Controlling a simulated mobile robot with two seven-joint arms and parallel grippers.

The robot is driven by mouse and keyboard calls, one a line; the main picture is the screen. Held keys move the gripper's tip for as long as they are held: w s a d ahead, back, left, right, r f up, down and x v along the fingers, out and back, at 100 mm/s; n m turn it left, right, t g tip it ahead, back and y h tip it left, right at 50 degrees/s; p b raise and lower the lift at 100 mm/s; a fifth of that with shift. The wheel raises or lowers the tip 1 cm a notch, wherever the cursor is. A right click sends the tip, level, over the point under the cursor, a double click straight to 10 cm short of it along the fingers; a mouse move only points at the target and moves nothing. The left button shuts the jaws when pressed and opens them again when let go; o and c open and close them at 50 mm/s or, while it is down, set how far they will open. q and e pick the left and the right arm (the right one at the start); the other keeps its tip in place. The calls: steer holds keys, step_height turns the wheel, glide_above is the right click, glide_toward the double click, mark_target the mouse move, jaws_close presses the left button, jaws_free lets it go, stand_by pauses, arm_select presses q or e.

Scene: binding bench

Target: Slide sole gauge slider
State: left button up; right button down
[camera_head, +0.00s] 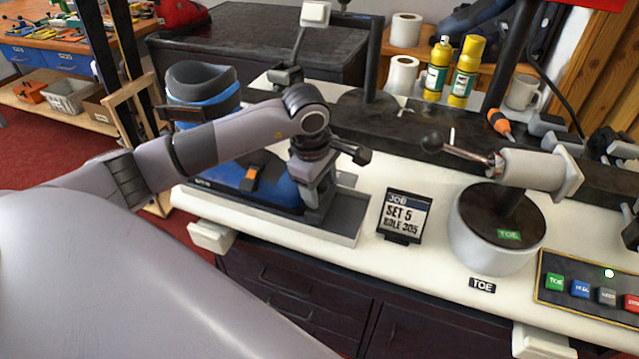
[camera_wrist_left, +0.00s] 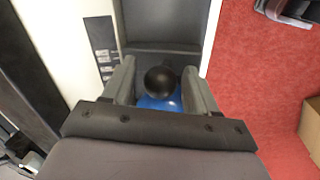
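A grey flat gauge base (camera_head: 345,230) lies on the white bench top with a blue piece (camera_head: 282,188) on it, which carries an orange mark. In the left wrist view a black round knob (camera_wrist_left: 160,80) sits between the two open fingers, with visible gaps on both sides. Blue (camera_wrist_left: 160,104) shows just below the knob. I cannot tell which part of the gauge the knob belongs to. My right gripper is not in view.
A job card (camera_head: 403,215) reading "SET 5, SOLE 305" stands right of the base. Beyond it are a round press (camera_head: 480,250) with a ball-ended lever (camera_head: 460,149) and a button panel (camera_head: 590,290).

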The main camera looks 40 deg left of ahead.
arm_select(q)
jaws_close()
steer(key=d, duration=0.2)
steer(key=w+d+b, duration=0.1)
steer(key=d, duration=0.3)
steer(key=shift+w+d, duration=0.15)
steer(key=shift+w, duration=0.1)
steer(key=shift+o, duration=0.6)
jaws_free()
steer(key=shift+r, duration=0.1)
step_height(320, 180, up, 7)
steer(key=s, duration=0.1)
steer(key=shift+s+b, duration=0.2)
steer(key=shift+b, duration=0.2)
steer(key=shift+d, duration=0.1)
